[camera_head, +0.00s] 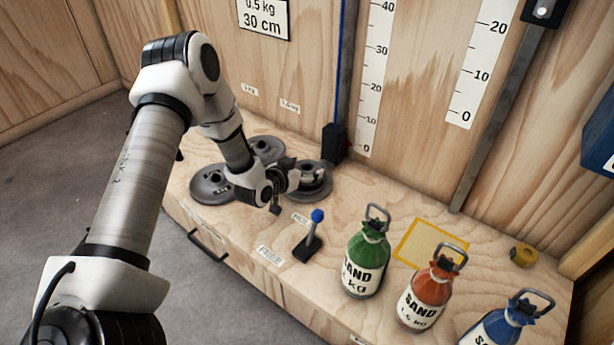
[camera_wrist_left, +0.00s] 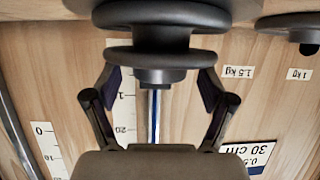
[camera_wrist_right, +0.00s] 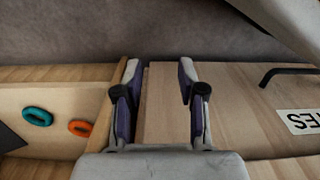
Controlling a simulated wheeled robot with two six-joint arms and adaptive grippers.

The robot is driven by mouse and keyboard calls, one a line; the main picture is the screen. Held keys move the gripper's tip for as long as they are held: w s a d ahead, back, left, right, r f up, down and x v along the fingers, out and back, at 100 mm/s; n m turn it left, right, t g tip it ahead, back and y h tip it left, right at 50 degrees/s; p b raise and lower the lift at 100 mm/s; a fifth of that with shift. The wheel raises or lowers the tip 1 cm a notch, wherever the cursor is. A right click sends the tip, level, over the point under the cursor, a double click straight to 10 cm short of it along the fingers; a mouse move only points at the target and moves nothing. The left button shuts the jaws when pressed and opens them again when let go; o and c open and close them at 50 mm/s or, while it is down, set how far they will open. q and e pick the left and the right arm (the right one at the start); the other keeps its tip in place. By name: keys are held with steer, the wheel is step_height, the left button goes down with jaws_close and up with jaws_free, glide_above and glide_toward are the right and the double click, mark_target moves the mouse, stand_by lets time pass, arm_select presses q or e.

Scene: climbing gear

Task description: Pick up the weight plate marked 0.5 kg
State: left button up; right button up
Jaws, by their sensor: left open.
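Dark grey weight plates lie on the wooden bench. In the head view one is at the left (camera_head: 208,190), one behind (camera_head: 266,147) and one at the right (camera_head: 318,186), beside my left gripper (camera_head: 288,182). My left gripper (camera_wrist_left: 157,86) is open in the left wrist view. Its fingers stand either side of the knob of a dark plate (camera_wrist_left: 160,54), apart from it as far as I can tell. No mark is readable on this plate. My right gripper (camera_wrist_right: 160,72) is open and empty in the right wrist view.
Wall labels read 1 kg (camera_wrist_left: 299,74) and 1.5 kg (camera_wrist_left: 237,72); a sign (camera_head: 263,16) reads 0.5 kg, 30 cm. A blue-topped lever (camera_head: 313,232) stands near the gripper. Green (camera_head: 368,258), orange (camera_head: 430,294) and blue (camera_head: 500,325) sand bottles stand right, around a yellow-edged square (camera_head: 431,242).

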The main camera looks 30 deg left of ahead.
arm_select(q)
jaws_close()
steer(key=shift+r, duration=0.1)
